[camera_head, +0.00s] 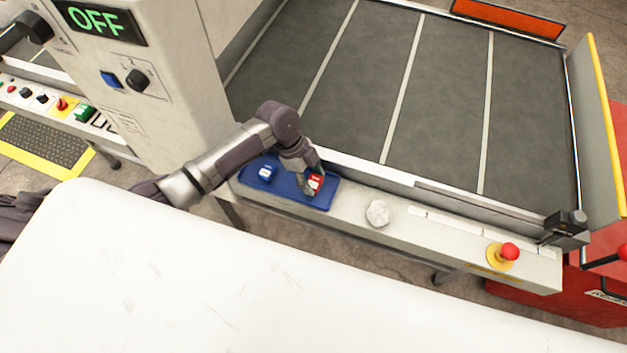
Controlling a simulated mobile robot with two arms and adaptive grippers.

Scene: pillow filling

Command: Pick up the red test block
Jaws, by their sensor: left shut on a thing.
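The red test block (315,182) is at the right part of a blue tray (290,192) on the machine's front ledge. My left gripper (313,181) reaches down over the tray and is shut on the red block. The fingers cover part of the block, and I cannot tell whether it touches the tray. My right gripper is not in view.
A whitish lump (377,213) lies on the ledge right of the tray. Further right is a red emergency button (509,251) on a yellow base. A grey control column (150,95) with an "OFF" display stands left. A large white surface (220,280) fills the foreground.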

